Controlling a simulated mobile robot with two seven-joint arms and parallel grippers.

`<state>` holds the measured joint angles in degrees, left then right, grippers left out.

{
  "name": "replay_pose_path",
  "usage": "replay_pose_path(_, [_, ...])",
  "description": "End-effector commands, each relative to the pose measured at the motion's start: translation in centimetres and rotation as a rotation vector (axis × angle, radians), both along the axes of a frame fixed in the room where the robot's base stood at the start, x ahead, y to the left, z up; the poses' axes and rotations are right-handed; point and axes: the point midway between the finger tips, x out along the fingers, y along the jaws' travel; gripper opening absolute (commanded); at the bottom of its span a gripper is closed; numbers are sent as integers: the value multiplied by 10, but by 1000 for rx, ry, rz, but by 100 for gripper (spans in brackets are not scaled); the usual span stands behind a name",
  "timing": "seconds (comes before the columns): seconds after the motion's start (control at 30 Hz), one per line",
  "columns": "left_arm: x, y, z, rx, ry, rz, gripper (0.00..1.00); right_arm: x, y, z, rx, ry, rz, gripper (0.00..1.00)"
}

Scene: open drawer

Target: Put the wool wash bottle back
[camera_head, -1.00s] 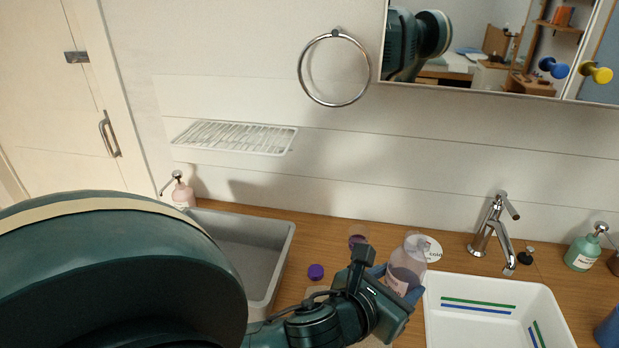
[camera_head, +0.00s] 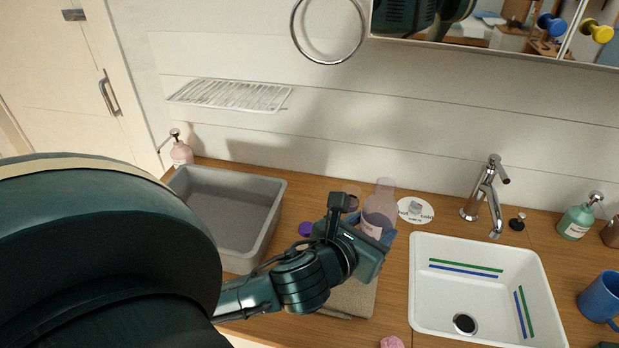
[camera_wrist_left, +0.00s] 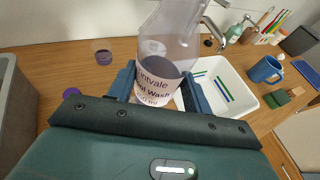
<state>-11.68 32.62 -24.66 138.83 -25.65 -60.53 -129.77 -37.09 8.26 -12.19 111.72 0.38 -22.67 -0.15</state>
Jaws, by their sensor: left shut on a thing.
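The wool wash bottle (camera_head: 379,212) is clear, with purple liquid and a pale label. My left gripper (camera_head: 376,232) is shut around its lower body and holds it close to upright over the wooden counter, left of the white sink. In the left wrist view the bottle (camera_wrist_left: 165,60) stands between the two blue fingers of the gripper (camera_wrist_left: 160,90), its top cut off by the frame. I cannot tell whether its base touches the counter. A purple cap (camera_head: 306,229) lies on the counter, left of the gripper. My right gripper is not in view.
A small cup with purple liquid (camera_wrist_left: 103,55) stands behind the gripper. A grey basin (camera_head: 268,219) is at left, the white sink (camera_head: 420,290) with its faucet (camera_head: 487,198) at right. A green soap bottle (camera_head: 577,220) and a blue mug (camera_head: 600,298) are further right.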

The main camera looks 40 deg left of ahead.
Motion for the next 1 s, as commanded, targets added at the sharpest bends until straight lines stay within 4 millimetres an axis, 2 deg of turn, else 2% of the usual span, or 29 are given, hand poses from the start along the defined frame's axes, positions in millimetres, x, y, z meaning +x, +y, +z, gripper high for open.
replay_pose_path(0.17, [20,22,-2,-2,-3,77,20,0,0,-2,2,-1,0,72])
replay_pose_path(0.37, [51,62,-5,-3,-5,217,20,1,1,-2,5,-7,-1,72])
replay_pose_path(0.6, [94,141,-6,-5,-4,483,20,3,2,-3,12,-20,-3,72])
replay_pose_path(0.8, [116,203,-9,-4,-2,695,20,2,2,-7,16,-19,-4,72])
replay_pose_path(0.9, [120,224,-11,-4,-2,772,20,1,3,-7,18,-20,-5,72])
replay_pose_path(1.0, [123,237,-13,-3,-2,818,20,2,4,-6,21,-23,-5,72])
